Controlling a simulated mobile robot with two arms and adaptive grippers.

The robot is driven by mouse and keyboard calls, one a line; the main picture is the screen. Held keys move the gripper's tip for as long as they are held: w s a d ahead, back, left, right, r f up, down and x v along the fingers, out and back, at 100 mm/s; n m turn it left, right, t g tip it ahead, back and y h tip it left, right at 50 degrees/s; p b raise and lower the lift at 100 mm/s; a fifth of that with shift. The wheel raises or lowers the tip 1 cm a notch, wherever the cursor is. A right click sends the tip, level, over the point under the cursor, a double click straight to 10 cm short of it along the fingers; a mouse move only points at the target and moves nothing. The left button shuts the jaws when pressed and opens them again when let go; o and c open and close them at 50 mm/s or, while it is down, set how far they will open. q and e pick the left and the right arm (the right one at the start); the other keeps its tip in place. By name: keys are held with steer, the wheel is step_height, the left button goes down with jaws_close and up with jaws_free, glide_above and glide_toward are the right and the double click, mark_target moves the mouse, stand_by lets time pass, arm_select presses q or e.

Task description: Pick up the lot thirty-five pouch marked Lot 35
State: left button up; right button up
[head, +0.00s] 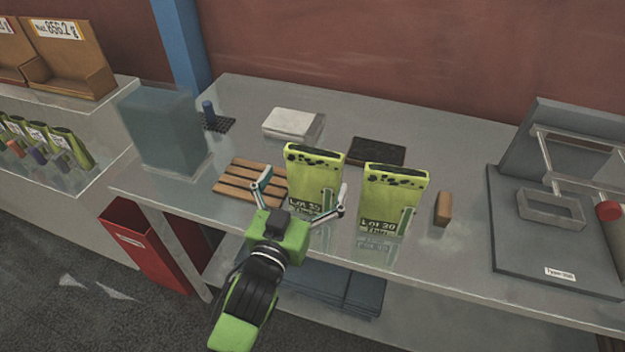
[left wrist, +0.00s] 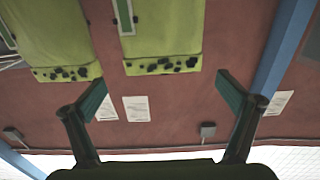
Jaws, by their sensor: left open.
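The Lot 35 pouch (head: 314,172) is yellow-green with dark spots along its top and stands upright on the grey bench. My left gripper (head: 303,182) is open in front of it, with one finger toward each side of the pouch; I cannot tell if they touch. A similar pouch marked Lot 30 (head: 392,195) stands just to the right. In the left wrist view, which looks upside down, the Lot 35 pouch (left wrist: 165,35) hangs at the top, beyond the open fingers (left wrist: 162,88); the Lot 30 pouch (left wrist: 50,40) is at left. My right gripper is not in view.
A wooden slatted rack (head: 240,188) lies left of the Lot 35 pouch. A dark flat block (head: 377,152) and a white box (head: 292,123) lie behind. A small brown block (head: 443,209) stands right of Lot 30. A grey machine (head: 550,240) fills the right end.

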mark_target(312, 158)
arm_select(q)
steer(key=shift+x, duration=1.1)
steer(key=shift+w+r+p, duration=0.2)
steer(key=shift+w+p, duration=0.25)
steer(key=shift+p, duration=0.05)
steer(key=p+x, duration=0.1)
steer(key=x, duration=0.2)
steer(key=shift+w+r, duration=0.15)
steer(key=shift+w, duration=0.1)
steer(key=shift+w+d+p, duration=0.15)
steer(key=shift+w+p, duration=0.2)
steer(key=shift+w, duration=0.15)
steer(key=shift+s, duration=0.1)
steer(key=c, duration=1.6)
